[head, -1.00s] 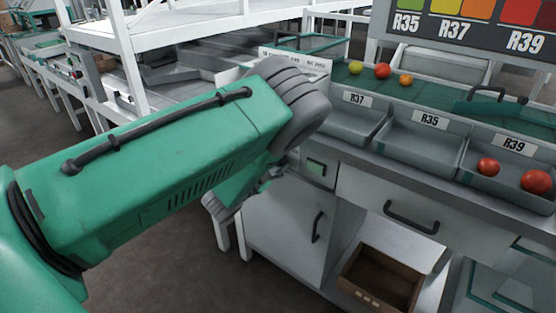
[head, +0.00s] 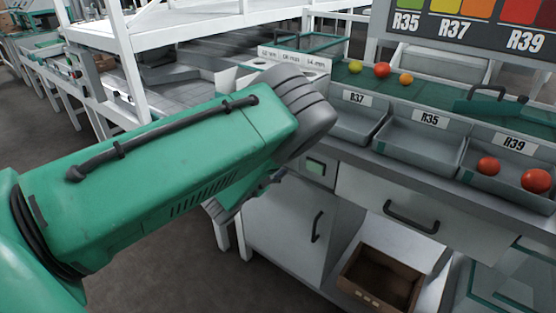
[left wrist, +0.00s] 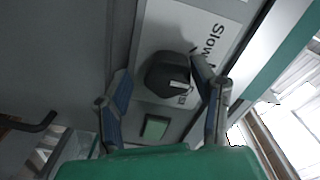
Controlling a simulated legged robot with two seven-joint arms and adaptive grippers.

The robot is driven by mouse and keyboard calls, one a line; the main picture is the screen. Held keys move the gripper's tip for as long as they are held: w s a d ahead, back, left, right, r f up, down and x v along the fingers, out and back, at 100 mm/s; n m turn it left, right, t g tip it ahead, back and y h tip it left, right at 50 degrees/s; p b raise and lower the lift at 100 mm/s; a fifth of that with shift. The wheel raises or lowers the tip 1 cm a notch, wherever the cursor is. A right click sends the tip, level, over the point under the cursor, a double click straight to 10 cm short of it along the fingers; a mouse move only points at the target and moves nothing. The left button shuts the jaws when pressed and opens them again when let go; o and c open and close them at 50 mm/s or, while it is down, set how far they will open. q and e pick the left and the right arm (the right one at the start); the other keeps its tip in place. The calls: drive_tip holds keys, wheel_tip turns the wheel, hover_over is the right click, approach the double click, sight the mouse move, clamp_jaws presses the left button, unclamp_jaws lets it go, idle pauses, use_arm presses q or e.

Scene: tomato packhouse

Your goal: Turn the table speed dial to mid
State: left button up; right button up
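The speed dial (left wrist: 168,76) is a dark round knob with a pale pointer mark. It sits on a light panel (left wrist: 222,30) printed "Slow" and the start of another word; the rest of the print is hidden or cut off. My left gripper (left wrist: 158,64) is open, with its fingers on either side of the dial in the left wrist view. The right-hand fingertip overlaps the dial's edge; I cannot tell whether it touches. My right gripper is in neither view.
Grey bins R37 (head: 357,122), R35 and R39 line the bench. A drawer (head: 400,208) and an open brown box (head: 381,277) are below.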

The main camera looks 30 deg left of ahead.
use_arm(q)
drive_tip(key=shift+w+a+r, duration=0.1)
drive_tip(key=shift+w, duration=0.05)
drive_tip(key=shift+r, duration=0.1)
drive_tip(key=s, duration=1.2)
drive_tip(key=shift+a, duration=0.45)
